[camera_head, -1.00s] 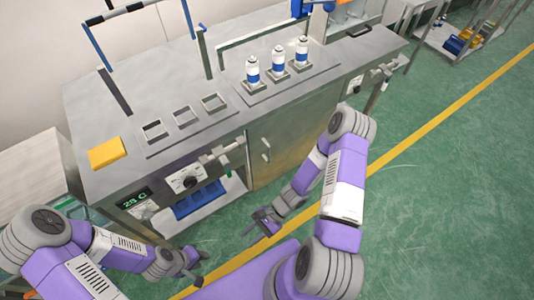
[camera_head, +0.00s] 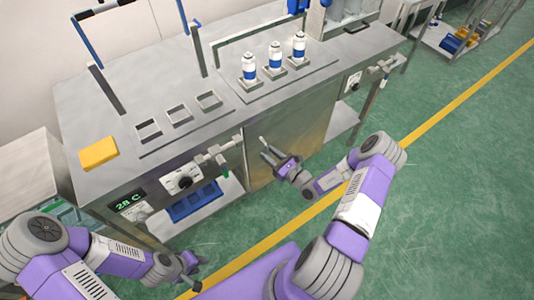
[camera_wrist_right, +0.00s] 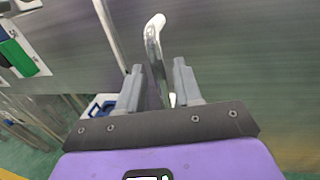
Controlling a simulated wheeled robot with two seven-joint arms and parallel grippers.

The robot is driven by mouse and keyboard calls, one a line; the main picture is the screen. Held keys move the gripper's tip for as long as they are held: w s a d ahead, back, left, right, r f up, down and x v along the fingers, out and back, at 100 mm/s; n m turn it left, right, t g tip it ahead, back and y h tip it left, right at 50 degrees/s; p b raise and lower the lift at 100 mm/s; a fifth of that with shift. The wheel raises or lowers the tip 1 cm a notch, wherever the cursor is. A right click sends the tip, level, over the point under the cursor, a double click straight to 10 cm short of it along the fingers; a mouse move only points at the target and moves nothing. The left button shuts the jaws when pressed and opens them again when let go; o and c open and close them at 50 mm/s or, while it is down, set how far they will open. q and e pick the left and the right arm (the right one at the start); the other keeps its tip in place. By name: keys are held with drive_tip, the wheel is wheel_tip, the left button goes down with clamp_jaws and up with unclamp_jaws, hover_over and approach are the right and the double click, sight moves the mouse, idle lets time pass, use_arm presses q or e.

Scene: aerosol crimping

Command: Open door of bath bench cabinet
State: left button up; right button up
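The bench cabinet door (camera_head: 300,133) is a flat metal panel on the bench front and looks closed. Its bar handle (camera_head: 263,141) stands near the door's left edge. The handle also shows in the right wrist view (camera_wrist_right: 154,45) as a bent metal bar. My right gripper (camera_head: 268,155) is at the handle. In the right wrist view its two fingers (camera_wrist_right: 159,72) are apart, with the handle's lower part between them and gaps visible. My left gripper (camera_head: 192,269) hangs low at the left, away from the door; its finger opening is too small to judge.
Several white and blue cans (camera_head: 274,58) stand on the bench top (camera_head: 225,110), beside empty square holders (camera_head: 178,115) and a yellow block (camera_head: 98,151). A valve pipe (camera_head: 214,154) juts out left of the door. Green floor (camera_head: 440,150) in front is clear.

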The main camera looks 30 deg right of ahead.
drive_tip(key=shift+x, duration=0.85)
clamp_jaws()
